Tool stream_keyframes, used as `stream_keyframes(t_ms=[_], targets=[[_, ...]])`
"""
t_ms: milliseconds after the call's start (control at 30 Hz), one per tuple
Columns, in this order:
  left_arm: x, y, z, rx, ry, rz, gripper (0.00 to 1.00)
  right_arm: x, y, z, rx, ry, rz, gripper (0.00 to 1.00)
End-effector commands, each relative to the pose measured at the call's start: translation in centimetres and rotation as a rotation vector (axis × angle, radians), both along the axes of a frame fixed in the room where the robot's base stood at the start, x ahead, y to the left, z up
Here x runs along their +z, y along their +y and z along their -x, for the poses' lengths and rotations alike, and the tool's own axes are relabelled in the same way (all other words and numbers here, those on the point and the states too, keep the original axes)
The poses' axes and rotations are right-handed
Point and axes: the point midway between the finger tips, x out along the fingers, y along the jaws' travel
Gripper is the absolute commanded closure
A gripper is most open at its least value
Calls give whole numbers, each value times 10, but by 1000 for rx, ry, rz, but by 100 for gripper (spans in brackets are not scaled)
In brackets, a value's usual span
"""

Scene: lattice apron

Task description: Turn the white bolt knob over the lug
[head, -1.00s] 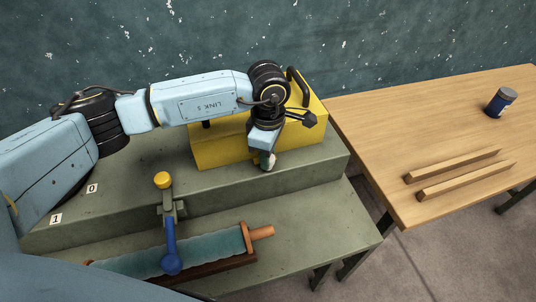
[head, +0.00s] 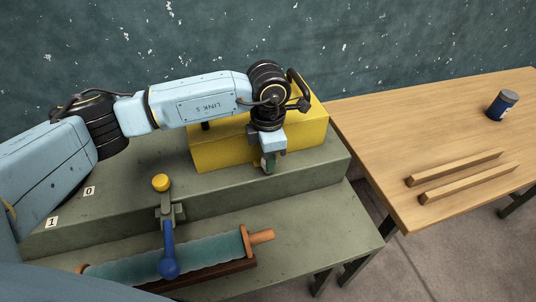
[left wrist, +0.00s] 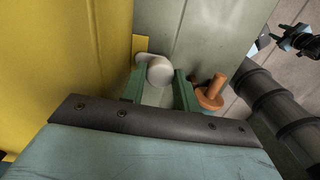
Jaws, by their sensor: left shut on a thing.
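The white bolt knob (left wrist: 159,71) shows in the left wrist view as a rounded white end on a pale stem, beside the yellow box (left wrist: 107,45). My left gripper (left wrist: 158,84) has its two green fingers on either side of the knob and is shut on it. In the head view my left gripper (head: 268,162) points down at the front face of the yellow box (head: 225,148), and its fingers mostly hide the knob. I cannot make out the lug clearly.
The yellow box stands on a grey-green stepped bench (head: 110,215). A wooden table (head: 400,130) at right holds two wooden bars and a blue can (head: 501,105).

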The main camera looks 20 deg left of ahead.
Motion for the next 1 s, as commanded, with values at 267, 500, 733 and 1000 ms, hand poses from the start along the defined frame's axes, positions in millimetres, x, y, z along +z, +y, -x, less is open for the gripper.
stream_keyframes(t_ms=[267,500,733,1000], targets=[[1,0,-1,7,-2,0,92,0,0,0,0,0,0,62],[1,0,-1,6,-2,0,57,0,0,0,0,0,0,62],[1,0,-1,6,-1,-1,48,0,0,0,0,0,0,62],[0,1,0,6,0,-1,48,0,0,0,0,0,0,62]])
